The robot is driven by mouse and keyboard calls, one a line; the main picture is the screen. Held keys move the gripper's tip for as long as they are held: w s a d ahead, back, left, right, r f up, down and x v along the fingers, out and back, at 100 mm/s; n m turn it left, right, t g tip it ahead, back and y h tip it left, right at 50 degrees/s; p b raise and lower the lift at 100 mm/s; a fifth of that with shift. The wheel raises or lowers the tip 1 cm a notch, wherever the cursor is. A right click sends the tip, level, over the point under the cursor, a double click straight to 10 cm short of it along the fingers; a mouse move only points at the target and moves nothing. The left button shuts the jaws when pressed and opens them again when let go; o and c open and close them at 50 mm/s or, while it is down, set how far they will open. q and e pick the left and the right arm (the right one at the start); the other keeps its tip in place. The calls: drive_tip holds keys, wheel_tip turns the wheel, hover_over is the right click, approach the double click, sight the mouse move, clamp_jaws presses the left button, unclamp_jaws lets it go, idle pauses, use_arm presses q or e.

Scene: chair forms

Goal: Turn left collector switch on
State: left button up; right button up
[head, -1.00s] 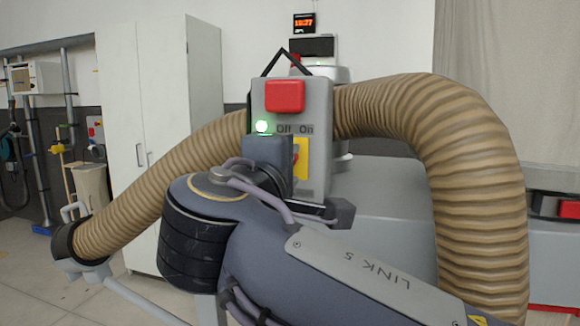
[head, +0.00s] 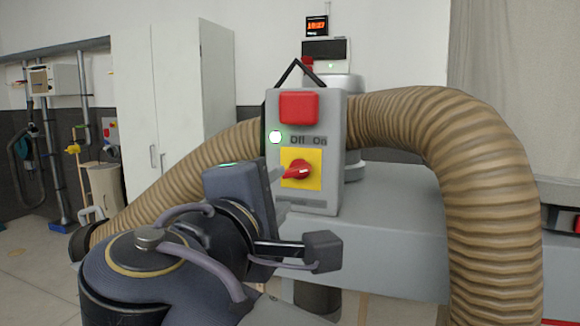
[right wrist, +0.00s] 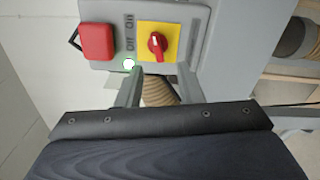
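The collector switch (head: 299,170) is a red knob on a yellow plate, set on the front of a grey control box (head: 331,185). Its white mark points to the right in the head view, on the side of the "On" label. It also shows in the right wrist view (right wrist: 156,44), beyond the fingertips. My right gripper (head: 282,190) is just in front of the box, at the lower left of the knob. In the right wrist view its two fingers (right wrist: 160,72) are apart with nothing held between them. My left gripper is not in view.
A red button (head: 298,107) and a lit green-white lamp (head: 276,137) sit above the switch. A thick ribbed hose (head: 480,170) arches behind the box and down its right side. A white cabinet (head: 190,90) stands behind at the left.

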sight(294, 173)
drive_tip(key=shift+n, duration=0.8)
drive_tip(key=p+x, duration=0.1)
drive_tip(key=x, duration=0.2)
drive_tip(key=p+x, duration=0.1)
drive_tip(key=x, duration=0.3)
drive_tip(key=shift+w+r+p, duration=0.2)
drive_tip(key=shift+w+p, duration=0.1)
drive_tip(key=shift+p, duration=0.1)
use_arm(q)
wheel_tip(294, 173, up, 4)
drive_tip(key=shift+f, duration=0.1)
use_arm(e)
drive_tip(key=shift+c, duration=0.4)
